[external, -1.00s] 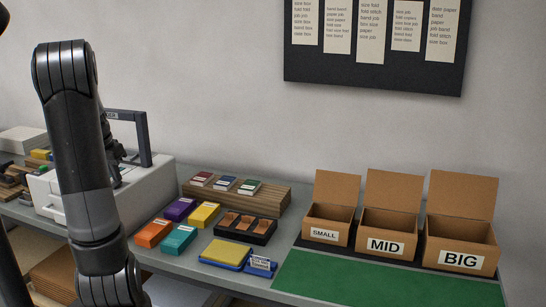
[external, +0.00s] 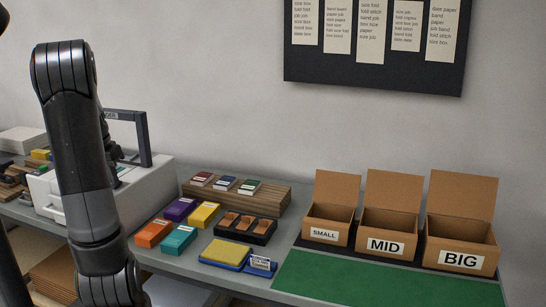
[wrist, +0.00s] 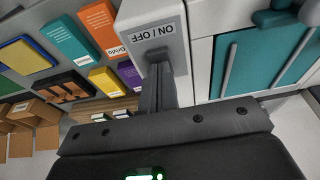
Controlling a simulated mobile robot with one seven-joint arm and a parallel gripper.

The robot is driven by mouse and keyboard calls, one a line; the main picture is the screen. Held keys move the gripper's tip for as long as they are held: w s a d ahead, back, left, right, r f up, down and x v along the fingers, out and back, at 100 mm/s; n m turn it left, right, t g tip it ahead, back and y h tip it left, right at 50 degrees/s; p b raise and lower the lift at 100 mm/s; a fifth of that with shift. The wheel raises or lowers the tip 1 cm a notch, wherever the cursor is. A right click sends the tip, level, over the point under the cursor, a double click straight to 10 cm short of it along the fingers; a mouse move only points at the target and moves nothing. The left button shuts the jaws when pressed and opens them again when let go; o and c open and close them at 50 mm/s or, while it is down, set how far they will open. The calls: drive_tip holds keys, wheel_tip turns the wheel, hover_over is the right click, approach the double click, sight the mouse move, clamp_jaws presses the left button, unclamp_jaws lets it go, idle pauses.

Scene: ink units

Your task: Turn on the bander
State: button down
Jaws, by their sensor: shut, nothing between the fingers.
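The bander (external: 152,180) is a white machine with a dark arch at the left of the bench in the external view, partly hidden behind my arm. In the wrist view its white housing (wrist: 199,55) carries a panel with an ON / OFF label (wrist: 155,42). My gripper (wrist: 158,70) is shut and empty, its fingertips at the lower edge of that panel, just below the label. The switch itself is hidden by the fingers, and I cannot tell whether they touch it. In the external view my gripper is mostly hidden behind my arm.
Coloured boxes, such as the orange one (external: 152,233), stand right of the bander. A wooden riser (external: 270,198) holds small packs. Cardboard boxes marked SMALL (external: 325,234), MID (external: 385,246) and BIG (external: 461,260) stand behind a clear green mat (external: 375,285).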

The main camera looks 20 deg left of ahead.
drive_tip(key=v, duration=1.4)
drive_tip(key=shift+s, duration=0.4)
drive_tip(key=shift+w, duration=0.1)
drive_tip(key=shift+w+t, duration=0.3)
drive_tip(key=shift+w, duration=0.35)
drive_tip(key=x, duration=1.4)
